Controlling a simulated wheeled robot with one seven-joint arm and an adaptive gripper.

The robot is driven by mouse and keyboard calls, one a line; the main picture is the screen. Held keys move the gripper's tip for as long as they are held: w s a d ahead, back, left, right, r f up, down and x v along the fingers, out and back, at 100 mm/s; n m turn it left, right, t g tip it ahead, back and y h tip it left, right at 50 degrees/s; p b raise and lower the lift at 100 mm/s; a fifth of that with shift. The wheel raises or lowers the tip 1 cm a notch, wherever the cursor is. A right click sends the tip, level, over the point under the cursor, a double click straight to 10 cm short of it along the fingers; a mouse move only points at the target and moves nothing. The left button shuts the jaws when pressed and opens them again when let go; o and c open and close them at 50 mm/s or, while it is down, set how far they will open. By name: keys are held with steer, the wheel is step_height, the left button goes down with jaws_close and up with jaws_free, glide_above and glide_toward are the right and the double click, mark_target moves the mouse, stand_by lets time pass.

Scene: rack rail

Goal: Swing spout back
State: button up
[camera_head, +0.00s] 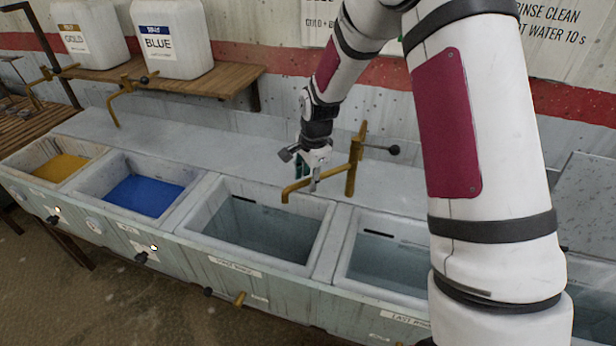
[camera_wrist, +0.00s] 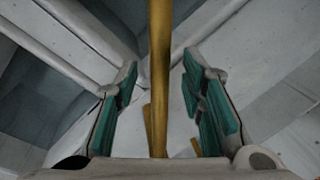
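The brass spout (camera_head: 352,168) stands on a post on the ledge behind the basins. Its arm points left, with the down-turned outlet above the back right part of the third basin from the left (camera_head: 265,228). My gripper (camera_head: 313,172) is at the spout's arm, pointing down. In the wrist view the brass spout (camera_wrist: 160,70) runs between the two green-padded fingers of my gripper (camera_wrist: 163,105). Gaps show on both sides, so the fingers are open around it.
A basin with blue liquid (camera_head: 144,195) and one with yellow (camera_head: 62,167) stand to the left. Another basin (camera_head: 385,262) is to the right, partly behind my arm. A second brass tap (camera_head: 122,90) is below the wooden shelf (camera_head: 225,80) with two white jugs.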

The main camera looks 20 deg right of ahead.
jaws_close()
steer(key=shift+w, duration=0.1)
steer(key=w+d+m+h+b, duration=0.1)
steer(key=w+m+b, duration=0.6)
steer(key=w+m, duration=0.2)
steer(key=shift+w+d+h, duration=0.3)
steer(key=shift+w+d, duration=0.1)
steer(key=shift+w, duration=0.9)
